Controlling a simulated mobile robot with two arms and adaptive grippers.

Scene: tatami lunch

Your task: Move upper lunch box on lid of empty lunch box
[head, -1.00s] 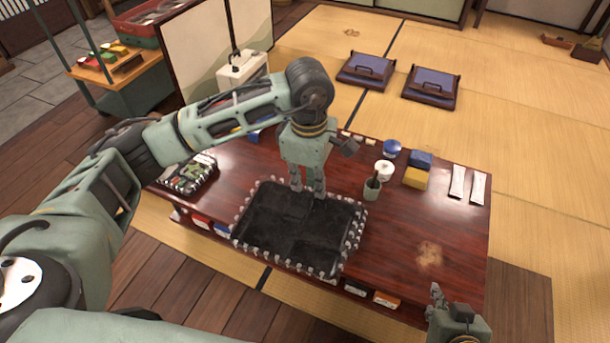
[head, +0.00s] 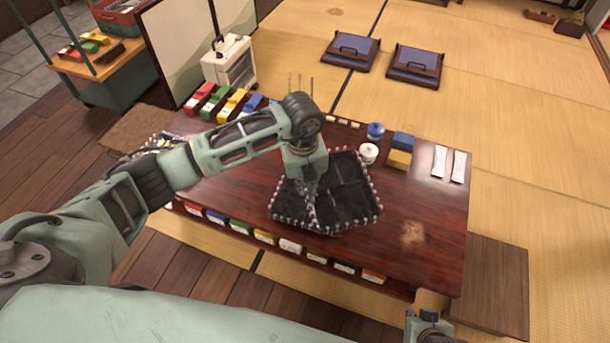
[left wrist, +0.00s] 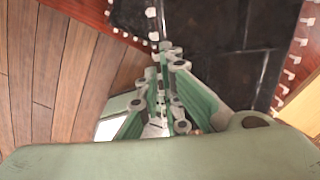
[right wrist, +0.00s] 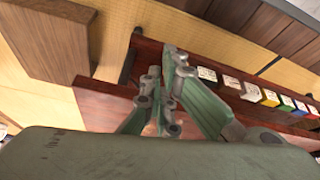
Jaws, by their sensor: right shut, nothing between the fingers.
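A blue lunch box (head: 404,140) and a yellow one (head: 398,159) sit together at the table's far right; I cannot tell if they are stacked. Red (head: 197,97), green (head: 214,102) and yellow (head: 233,104) boxes stand in a row at the far left, with blue partly behind my arm. Which box is empty does not show. My left gripper (head: 311,218) points down at the near part of a black studded tray (head: 345,185); its fingertips (left wrist: 165,52) are close together by the tray edge, and a grip is unclear. My right gripper (head: 430,316) is shut, in front of the table.
The table (head: 425,200) has a white cup (head: 368,152), a blue cup (head: 376,130) and two white packets (head: 448,164). Several coloured boxes fill its shelf; they also show in the right wrist view (right wrist: 250,92). The table's right front is clear except for a pale stain (head: 412,232).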

